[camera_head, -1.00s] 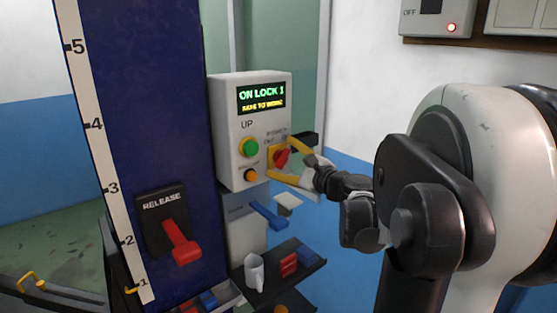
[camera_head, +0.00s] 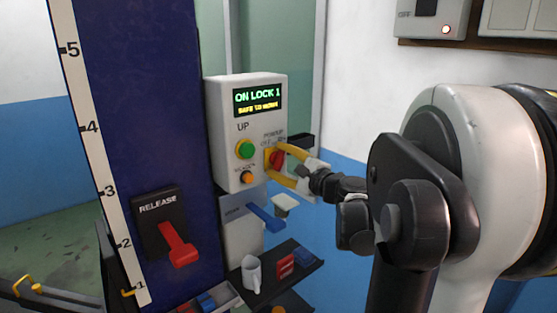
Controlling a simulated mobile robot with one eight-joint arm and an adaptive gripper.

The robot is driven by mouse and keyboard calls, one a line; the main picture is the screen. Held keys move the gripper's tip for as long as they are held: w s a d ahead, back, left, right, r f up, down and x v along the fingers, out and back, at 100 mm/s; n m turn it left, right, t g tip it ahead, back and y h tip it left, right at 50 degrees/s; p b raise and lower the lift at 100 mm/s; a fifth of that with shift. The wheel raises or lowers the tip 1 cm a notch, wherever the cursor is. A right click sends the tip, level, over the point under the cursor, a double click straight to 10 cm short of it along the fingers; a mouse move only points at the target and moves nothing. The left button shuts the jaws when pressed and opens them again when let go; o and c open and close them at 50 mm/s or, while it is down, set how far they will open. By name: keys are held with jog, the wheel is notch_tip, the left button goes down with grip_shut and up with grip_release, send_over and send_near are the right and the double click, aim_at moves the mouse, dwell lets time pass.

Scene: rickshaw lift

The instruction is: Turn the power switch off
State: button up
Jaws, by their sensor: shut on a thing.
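The control box (camera_head: 220,110) is white and fixed to the dark blue column. Its display (camera_head: 257,98) reads "ON LOCK 1" in green with a yellow line under it. The red power switch knob (camera_head: 277,159) sits on a yellow plate at the box's lower right, under a "POWER" label. My gripper (camera_head: 278,162) has its yellow fingers around the knob and is shut on it. The fingers partly hide the knob and plate, so I cannot read its exact setting.
Beside the switch are a green UP button (camera_head: 245,149) and an orange button (camera_head: 247,178). A blue lever (camera_head: 265,217) is below the box. A red release lever (camera_head: 178,246) is on the column (camera_head: 150,90).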

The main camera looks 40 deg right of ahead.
jog(key=n, duration=0.6)
jog(key=shift+f, duration=0.1)
jog(key=n, duration=0.6)
jog(key=shift+f+n+p, duration=0.15)
jog(key=shift+n+p, duration=0.2)
jog(key=shift+n, duration=0.05)
jog(key=o, duration=1.2)
jog(key=shift+c, duration=0.2)
jog(key=shift+s, duration=0.1)
jog(key=s, duration=1.1)
jog(key=shift+s, duration=0.4)
